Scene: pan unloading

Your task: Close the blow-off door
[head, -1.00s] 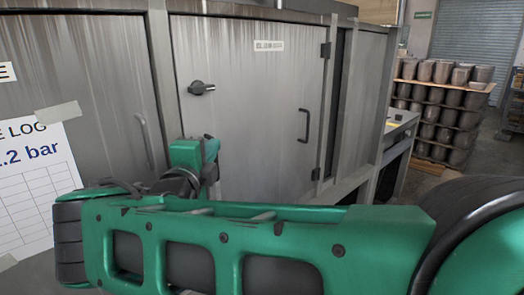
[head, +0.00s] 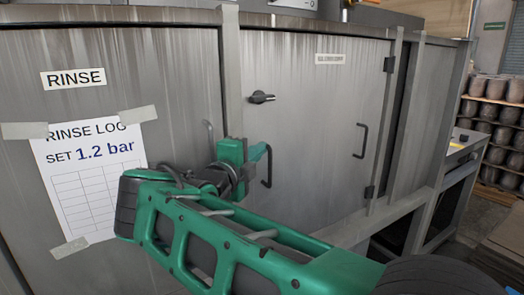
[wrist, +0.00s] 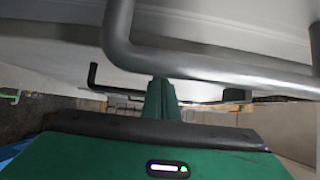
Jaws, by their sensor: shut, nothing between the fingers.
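The door with a small label (head: 315,110) is a grey streaked metal panel; the label is too blurred to read surely. Its left edge lies along the post, and I cannot tell whether it is fully shut. A black latch knob (head: 262,97) sits upper left on it, and a black pull handle (head: 361,155) near its right side. Another dark bar handle (head: 267,166) stands beside my gripper (head: 261,151), which is shut and empty. In the wrist view, a large grey bar handle (wrist: 210,68) passes close above the green fingers (wrist: 160,98); a black handle (wrist: 110,88) shows farther off.
Left of the door is a grey panel with a RINSE sign (head: 73,79) and a taped log sheet (head: 90,190). Stacked pots (head: 495,112) stand at far right.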

